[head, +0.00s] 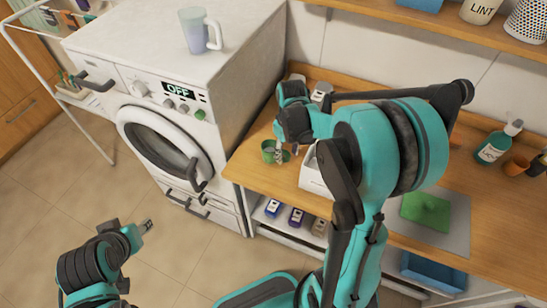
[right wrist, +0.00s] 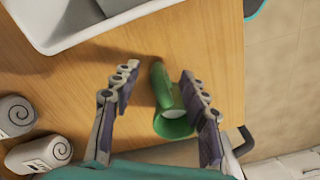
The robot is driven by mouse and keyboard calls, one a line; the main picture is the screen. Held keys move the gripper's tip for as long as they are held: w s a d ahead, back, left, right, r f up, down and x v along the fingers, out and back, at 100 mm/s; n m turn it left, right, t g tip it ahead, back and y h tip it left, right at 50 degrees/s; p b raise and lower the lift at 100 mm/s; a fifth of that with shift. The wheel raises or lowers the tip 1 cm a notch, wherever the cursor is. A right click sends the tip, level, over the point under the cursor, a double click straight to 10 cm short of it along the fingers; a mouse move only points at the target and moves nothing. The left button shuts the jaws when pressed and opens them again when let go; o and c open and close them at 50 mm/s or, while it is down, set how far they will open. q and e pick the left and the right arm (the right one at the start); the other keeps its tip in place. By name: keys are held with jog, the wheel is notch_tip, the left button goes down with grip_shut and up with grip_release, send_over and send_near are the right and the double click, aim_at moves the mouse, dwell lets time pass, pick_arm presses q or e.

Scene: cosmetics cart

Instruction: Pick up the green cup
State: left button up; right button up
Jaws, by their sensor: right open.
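The right finger overlaps the cup's edge, so contact is unclear. My left gripper (head: 146,226) is over the floor, away from the counter; its opening is too small to judge.
A white basin (right wrist: 75,22) lies beside the cup on the counter. The washing machine (head: 235,75) carries a pale mug (head: 194,32). Several bottles (head: 296,217) sit on the shelf below.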

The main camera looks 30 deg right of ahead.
notch_tip(320, 180, down, 2)
jog(key=shift+f, duration=0.2)
jog(key=c, duration=0.3)
grip_shut()
jog(key=shift+r, duration=0.15)
